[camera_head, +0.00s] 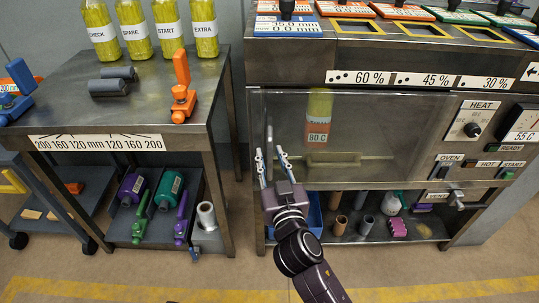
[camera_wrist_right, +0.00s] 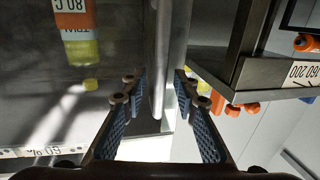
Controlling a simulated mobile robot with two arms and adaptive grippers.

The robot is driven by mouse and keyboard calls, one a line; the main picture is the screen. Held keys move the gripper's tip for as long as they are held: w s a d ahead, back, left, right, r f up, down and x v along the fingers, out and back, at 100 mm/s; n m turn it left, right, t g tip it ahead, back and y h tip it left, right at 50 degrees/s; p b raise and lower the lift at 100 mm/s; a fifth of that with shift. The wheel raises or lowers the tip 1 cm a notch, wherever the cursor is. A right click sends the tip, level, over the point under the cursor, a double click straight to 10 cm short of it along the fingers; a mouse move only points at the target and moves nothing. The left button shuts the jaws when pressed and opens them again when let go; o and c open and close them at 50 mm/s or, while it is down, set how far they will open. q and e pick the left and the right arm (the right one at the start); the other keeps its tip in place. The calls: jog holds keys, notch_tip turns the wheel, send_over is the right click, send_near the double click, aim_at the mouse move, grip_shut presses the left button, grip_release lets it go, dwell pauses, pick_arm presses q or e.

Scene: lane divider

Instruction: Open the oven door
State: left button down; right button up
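The oven door (camera_head: 380,130) is a see-through grey panel on the front of the oven and looks closed. Its slim vertical handle (camera_head: 269,142) is at the door's left edge. My right gripper (camera_head: 270,155) is open, with its fingers pointing at the handle. In the right wrist view the handle (camera_wrist_right: 159,75) stands between the two open blue-padded fingers (camera_wrist_right: 158,95), with gaps on both sides; I cannot tell how deep it is between them. Behind the door is a yellow bottle with an orange 80 C label (camera_head: 318,128). My left gripper is not in view.
A metal table (camera_head: 140,115) with bottles stands close on the left, separated from the oven by a narrow gap. Right of the door is a control panel (camera_head: 475,125). Below is a shelf (camera_head: 370,232) with a blue bin (camera_head: 312,215) and tubes. Floor in front is clear.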

jog(key=shift+w+a, duration=0.1)
jog(key=shift+w, duration=0.4)
grip_shut()
